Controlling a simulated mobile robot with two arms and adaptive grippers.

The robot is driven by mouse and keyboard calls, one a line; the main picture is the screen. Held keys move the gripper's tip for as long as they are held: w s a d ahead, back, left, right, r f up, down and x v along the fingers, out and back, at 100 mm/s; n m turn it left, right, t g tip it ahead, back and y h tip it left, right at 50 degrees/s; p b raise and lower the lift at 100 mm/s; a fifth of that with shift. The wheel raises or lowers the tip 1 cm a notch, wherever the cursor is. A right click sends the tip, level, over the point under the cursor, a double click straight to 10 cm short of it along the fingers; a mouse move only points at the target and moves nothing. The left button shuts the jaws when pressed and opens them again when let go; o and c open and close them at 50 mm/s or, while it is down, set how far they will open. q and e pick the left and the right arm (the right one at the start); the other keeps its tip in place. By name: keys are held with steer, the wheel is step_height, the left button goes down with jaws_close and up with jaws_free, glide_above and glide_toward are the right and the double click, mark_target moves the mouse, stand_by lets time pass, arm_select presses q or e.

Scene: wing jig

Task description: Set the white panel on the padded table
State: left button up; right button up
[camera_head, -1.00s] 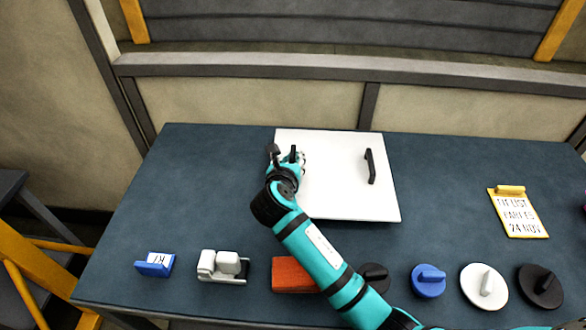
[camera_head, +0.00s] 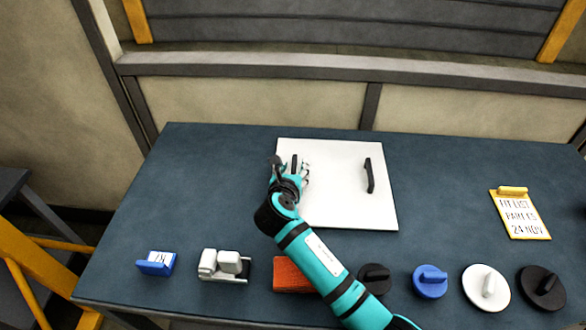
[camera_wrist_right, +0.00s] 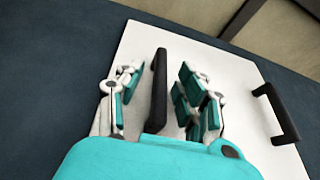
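The white panel (camera_head: 335,205) lies flat on the dark blue padded table (camera_head: 210,200), near its far middle, with padding bare around it. It has two black handles. My right gripper (camera_head: 290,172) is over the left handle (camera_head: 295,160). In the right wrist view the gripper (camera_wrist_right: 163,85) is open, its fingers apart on both sides of that handle (camera_wrist_right: 158,90) with gaps. The other handle (camera_head: 369,175) stands free at the panel's right side. My left gripper is not in view.
Along the near edge are a blue block (camera_head: 156,263), a white-grey device (camera_head: 224,264), an orange block (camera_head: 291,276) partly behind my arm, and several round knobbed pieces, one white (camera_head: 486,288). A yellow clipboard (camera_head: 521,214) lies at right. The table's left part is clear.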

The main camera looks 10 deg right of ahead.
steer(key=v, duration=1.2)
steer(key=shift+r, duration=0.1)
